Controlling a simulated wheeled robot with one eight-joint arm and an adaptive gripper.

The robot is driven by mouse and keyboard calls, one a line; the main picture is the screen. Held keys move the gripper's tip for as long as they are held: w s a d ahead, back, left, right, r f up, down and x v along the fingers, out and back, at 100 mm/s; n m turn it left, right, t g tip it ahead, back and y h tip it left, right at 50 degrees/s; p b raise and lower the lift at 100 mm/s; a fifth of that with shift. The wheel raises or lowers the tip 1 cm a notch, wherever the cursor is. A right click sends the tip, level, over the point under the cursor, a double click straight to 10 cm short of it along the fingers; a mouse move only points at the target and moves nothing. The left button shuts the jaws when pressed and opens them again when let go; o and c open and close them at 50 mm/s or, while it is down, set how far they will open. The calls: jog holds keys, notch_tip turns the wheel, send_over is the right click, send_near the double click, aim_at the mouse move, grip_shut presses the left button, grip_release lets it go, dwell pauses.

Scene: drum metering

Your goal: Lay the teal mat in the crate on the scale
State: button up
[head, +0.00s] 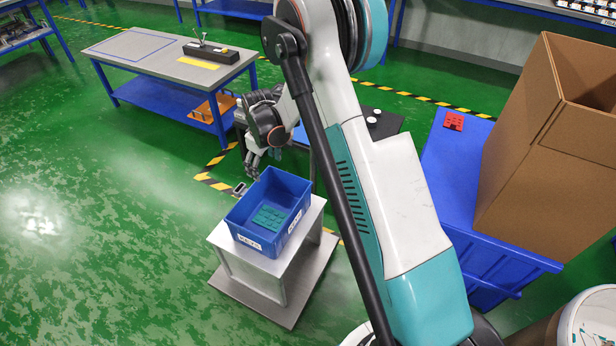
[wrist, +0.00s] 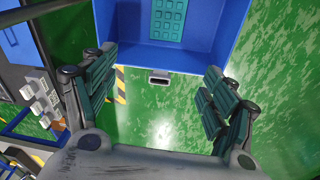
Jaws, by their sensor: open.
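The teal mat (head: 268,218) lies flat on the floor of the blue crate (head: 254,238). It also shows in the wrist view (wrist: 167,18) at the top, inside the crate (wrist: 215,62). The crate sits on a grey metal stand, the scale (head: 225,258). My gripper (head: 262,165) is beside the crate's far rim in the head view. In the wrist view my gripper (wrist: 150,88) has its fingers wide apart with nothing between them, and the crate wall is ahead of them.
A workbench (head: 140,50) stands at the back left. A large cardboard box (head: 550,130) and a red piece (head: 453,121) rest on a blue surface (head: 450,160) at the right. A small grey box-like part (head: 239,189) is beside the crate. Green floor is clear at the left.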

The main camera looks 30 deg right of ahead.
jog(key=s+r+m+t, duration=0.1)
jog(key=s+r, duration=0.6)
jog(key=r, duration=0.5)
jog(key=s+r+m+t, duration=0.2)
jog(key=s+r, duration=0.6)
jog(key=r, duration=0.4)
jog(key=s+r+m+t, duration=0.2)
jog(key=s+r, duration=0.1)
jog(key=s, duration=1.6)
jog(key=shift+a+m+t, duration=0.4)
jog(key=shift+a, duration=0.05)
